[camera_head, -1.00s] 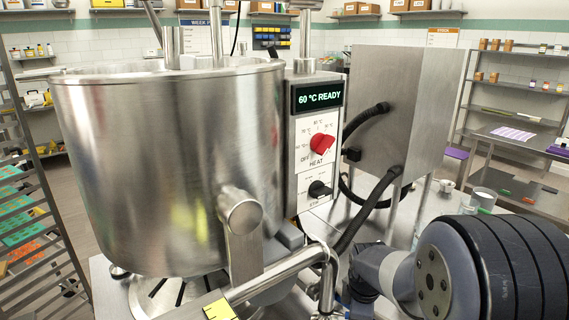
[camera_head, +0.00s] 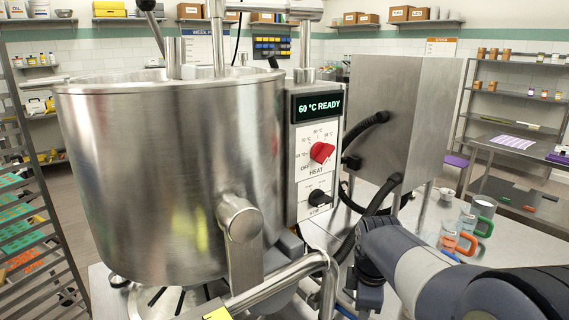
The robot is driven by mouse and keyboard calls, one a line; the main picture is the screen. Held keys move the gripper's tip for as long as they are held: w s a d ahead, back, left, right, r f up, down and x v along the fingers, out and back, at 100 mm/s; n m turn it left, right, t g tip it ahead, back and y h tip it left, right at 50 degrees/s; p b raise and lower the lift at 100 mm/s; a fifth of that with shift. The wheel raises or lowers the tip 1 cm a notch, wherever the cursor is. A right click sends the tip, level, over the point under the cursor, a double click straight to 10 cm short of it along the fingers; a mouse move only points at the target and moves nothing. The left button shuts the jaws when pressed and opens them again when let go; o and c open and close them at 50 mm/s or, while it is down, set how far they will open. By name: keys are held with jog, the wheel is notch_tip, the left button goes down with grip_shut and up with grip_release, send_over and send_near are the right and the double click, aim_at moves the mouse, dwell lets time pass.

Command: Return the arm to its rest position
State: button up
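My arm shows at the lower right in the head view, dark and grey, reaching in from the right edge toward the depositor's front pipe. My gripper is not visible, so I cannot see its fingers or whether it holds anything. The depositor's large steel kettle (camera_head: 165,180) fills the left. Its control panel (camera_head: 318,155) reads "60 °C READY", with a red heat knob (camera_head: 321,152) and a black stir knob (camera_head: 319,198).
A steel cabinet (camera_head: 415,120) with black hoses stands behind my arm. Cups with orange (camera_head: 467,243) and green (camera_head: 484,226) handles stand on the table to the right. A tray rack (camera_head: 30,220) is at far left, and a steel table (camera_head: 520,150) at back right.

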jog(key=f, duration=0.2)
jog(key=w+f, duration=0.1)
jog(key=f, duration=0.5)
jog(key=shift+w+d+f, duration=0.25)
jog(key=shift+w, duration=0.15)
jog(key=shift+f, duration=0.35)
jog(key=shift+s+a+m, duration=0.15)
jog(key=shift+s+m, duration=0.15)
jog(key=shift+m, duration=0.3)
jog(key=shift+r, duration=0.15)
